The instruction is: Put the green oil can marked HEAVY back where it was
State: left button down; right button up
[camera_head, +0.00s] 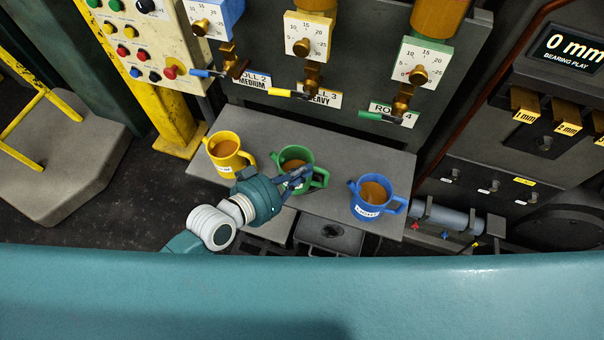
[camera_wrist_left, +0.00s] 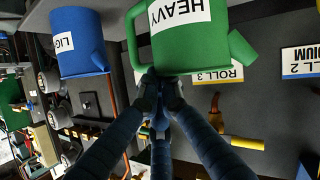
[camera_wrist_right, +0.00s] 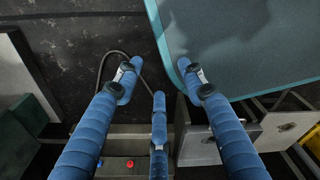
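The green oil can (camera_head: 293,156) is at the shelf between a yellow can and a blue can. Its white HEAVY label (camera_wrist_left: 180,12) shows in the left wrist view, which sees the can inverted. My left gripper (camera_head: 299,178) is at the can's near side, by the rim and handle (camera_head: 321,178). In the left wrist view the fingertips (camera_wrist_left: 160,80) are drawn close together against the rim beside the handle and look shut on the can. The can's base is hidden, so I cannot tell whether it touches the shelf. My right gripper (camera_wrist_right: 160,78) is open and empty.
The grey shelf (camera_head: 345,150) also carries the yellow can (camera_head: 224,146) and the blue can (camera_head: 370,207). Valves and roll labels (camera_head: 321,97) are on the panel behind. A control box (camera_head: 133,45) stands left. Bare shelf shows between the cans.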

pick_arm(q)
jog(key=shift+w+f, duration=0.1)
jog(key=shift+f, duration=0.6)
jog(key=shift+f, duration=0.15)
jog(key=c, duration=2)
grip_release()
jog(key=shift+f, duration=0.1)
jog(key=shift+r, duration=0.2)
jog(key=shift+v, duration=6.05)
jog(key=shift+f, duration=0.15)
